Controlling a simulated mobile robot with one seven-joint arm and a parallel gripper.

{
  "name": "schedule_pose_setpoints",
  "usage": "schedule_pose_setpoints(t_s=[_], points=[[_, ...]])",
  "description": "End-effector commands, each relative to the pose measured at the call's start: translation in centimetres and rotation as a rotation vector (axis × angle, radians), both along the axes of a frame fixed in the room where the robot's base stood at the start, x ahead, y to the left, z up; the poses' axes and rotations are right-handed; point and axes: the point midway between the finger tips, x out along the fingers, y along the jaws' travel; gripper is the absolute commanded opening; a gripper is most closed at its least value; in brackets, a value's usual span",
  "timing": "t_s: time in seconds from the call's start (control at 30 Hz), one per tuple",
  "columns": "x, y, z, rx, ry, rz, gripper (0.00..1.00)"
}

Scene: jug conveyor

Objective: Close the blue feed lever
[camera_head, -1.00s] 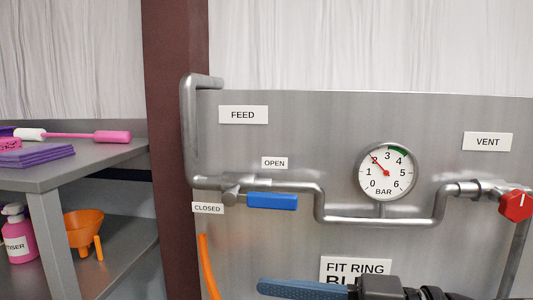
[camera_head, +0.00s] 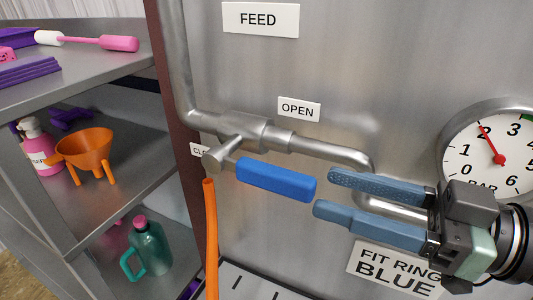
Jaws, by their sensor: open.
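The blue feed lever (camera_head: 276,179) is on the feed valve (camera_head: 245,130) in the head view. It points right, along the pipe, below the OPEN label (camera_head: 299,109). The CLOSED label (camera_head: 199,150) is partly hidden behind the valve stem at lower left. My gripper (camera_head: 324,192) comes in from the right with its two blue-grey fingers apart. Its fingertips are close to the lever's right end, one a little above and one a little below. I cannot tell whether they touch the lever. Nothing shows between the fingers.
A pressure gauge (camera_head: 495,158) is at right, its needle near 2. An orange hose (camera_head: 211,240) hangs below the valve. Shelves at left hold an orange funnel (camera_head: 86,151), a pink bottle (camera_head: 38,146) and a green jug (camera_head: 147,247). The FIT RING BLUE label (camera_head: 398,270) is below my gripper.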

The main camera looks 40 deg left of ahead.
Motion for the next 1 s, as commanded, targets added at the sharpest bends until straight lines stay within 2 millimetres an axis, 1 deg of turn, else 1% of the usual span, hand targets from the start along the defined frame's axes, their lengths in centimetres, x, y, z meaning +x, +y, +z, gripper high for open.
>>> schedule_pose_setpoints(t_s=[0.1, 0.3, 0.4, 0.5, 0.67, 0.93, 1.0], points=[[-0.8, 2.6, 0.4, -0.001, 0.002, 0.004, 0.55], [-1.7, 6.5, 0.4, -0.001, 0.002, 0.003, 0.55], [-2.2, 8.0, 0.3, 0.000, 0.001, 0.002, 0.55], [-2.4, 9.1, 0.2, 0.000, 0.001, 0.002, 0.55], [-2.6, 10.0, 0.1, -0.001, 0.000, -0.001, 0.55], [-2.6, 10.1, 0.0, -0.001, -0.001, -0.001, 0.55], [-2.6, 10.0, 0.0, 0.000, -0.001, -0.001, 0.42]])
